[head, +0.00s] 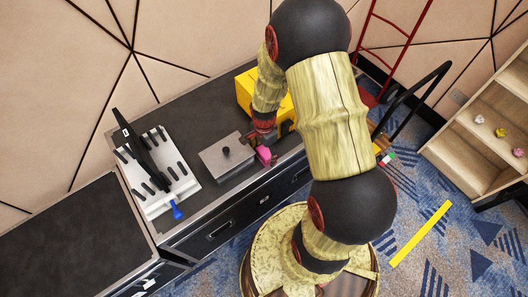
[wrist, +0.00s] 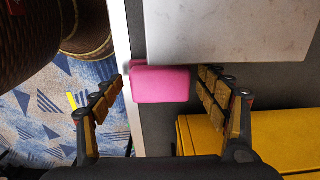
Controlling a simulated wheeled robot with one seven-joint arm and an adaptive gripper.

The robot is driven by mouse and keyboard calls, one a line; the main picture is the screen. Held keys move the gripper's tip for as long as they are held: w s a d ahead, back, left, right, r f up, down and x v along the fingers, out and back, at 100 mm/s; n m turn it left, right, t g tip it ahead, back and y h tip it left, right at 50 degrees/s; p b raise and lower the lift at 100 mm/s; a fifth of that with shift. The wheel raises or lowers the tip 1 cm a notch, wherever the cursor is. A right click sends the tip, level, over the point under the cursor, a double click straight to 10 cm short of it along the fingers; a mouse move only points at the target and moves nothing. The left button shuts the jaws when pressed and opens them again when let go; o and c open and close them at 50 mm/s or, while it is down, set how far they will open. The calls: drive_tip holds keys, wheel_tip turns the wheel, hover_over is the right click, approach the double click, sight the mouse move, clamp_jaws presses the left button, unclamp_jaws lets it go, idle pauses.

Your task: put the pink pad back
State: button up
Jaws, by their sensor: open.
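The pink pad (head: 264,155) is a small block at the front edge of the dark cabinet top (head: 228,104), beside a grey box with a black knob (head: 225,158). In the wrist view the pink pad (wrist: 162,84) sticks out from under or beside the pale grey slab (wrist: 225,30) and partly overhangs the light cabinet edge. My gripper (wrist: 160,80) is open, with one finger on each side of the pad; I see a gap at the left finger, while the right finger is very close.
A yellow box (head: 246,91) stands behind my gripper, and shows close to the right finger in the wrist view (wrist: 250,140). A white rack with black pegs (head: 158,172) and a blue-handled tool (head: 177,210) lie left. A wooden shelf (head: 470,135) stands right.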

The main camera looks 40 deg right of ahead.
wheel_tip(320, 180, up, 12)
drive_tip(key=p, duration=0.4)
wheel_tip(320, 180, up, 10)
drive_tip(key=f+n+t, duration=0.1)
drive_tip(key=n, duration=0.3)
hover_over(264, 152)
drive_tip(key=a, duration=0.3)
drive_tip(key=s+a+r+n+t, duration=0.1)
drive_tip(key=s+a+r+n, duration=0.2)
drive_tip(key=r, duration=0.4)
drive_tip(key=s+a+r+n+t, duration=0.2)
drive_tip(key=s+a+r+n, duration=0.1)
drive_tip(key=s+r+n, duration=0.2)
drive_tip(key=s+a+r+n+t, duration=0.1)
drive_tip(key=s+r+n, duration=0.3)
drive_tip(key=r, duration=0.5)
drive_tip(key=shift+s+a+n+t, duration=0.2)
drive_tip(key=shift+a+n+t, duration=0.1)
drive_tip(key=shift+a+n, duration=0.55)
drive_tip(key=shift+c, duration=0.4)
